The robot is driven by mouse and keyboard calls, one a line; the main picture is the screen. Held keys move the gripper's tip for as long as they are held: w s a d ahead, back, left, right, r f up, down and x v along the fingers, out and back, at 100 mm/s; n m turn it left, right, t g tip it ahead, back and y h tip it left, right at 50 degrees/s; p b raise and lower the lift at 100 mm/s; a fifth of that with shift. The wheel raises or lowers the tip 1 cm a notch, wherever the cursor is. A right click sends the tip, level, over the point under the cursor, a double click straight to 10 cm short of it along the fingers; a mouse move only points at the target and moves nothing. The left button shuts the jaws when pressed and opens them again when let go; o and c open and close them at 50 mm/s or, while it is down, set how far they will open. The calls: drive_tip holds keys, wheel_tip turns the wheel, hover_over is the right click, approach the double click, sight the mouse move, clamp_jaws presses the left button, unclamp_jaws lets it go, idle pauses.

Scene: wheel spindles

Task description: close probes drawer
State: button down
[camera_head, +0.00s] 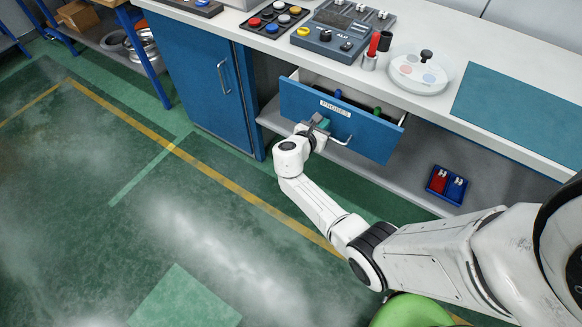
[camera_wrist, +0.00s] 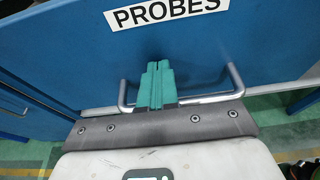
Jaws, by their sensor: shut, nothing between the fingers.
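The blue probes drawer (camera_head: 372,133) is pulled part way out under the white worktop. Its PROBES label (camera_head: 335,107) shows on the front, also large at the top of the wrist view (camera_wrist: 166,12). Its grey bar handle (camera_head: 343,140) also shows in the wrist view (camera_wrist: 237,80). My gripper (camera_head: 322,122) is at the drawer front, by the left part of the handle in the head view. In the wrist view its teal fingers (camera_wrist: 157,66) are shut together, empty, crossing the handle's line. I cannot tell whether they touch the front.
Blue and green items (camera_head: 338,94) show inside the drawer. A blue cabinet door (camera_head: 200,80) is to the left. A blue tray (camera_head: 446,186) with a red piece sits on the lower shelf. The green floor (camera_head: 130,200) at left is clear.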

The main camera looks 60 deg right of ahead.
drive_tip(key=d+b, duration=0.3)
drive_tip(key=d, duration=0.6)
drive_tip(key=shift+w+d+f, duration=0.1)
drive_tip(key=shift+w+d, duration=0.05)
drive_tip(key=shift+d, duration=0.75)
drive_tip(key=shift+d+r, duration=0.1)
drive_tip(key=shift+r, duration=0.15)
drive_tip(key=shift+a, duration=0.5)
drive_tip(key=f+p+v, duration=0.1)
drive_tip(key=v, duration=1.2)
drive_tip(key=shift+a, duration=0.4)
drive_tip(key=shift+w+f, duration=0.1)
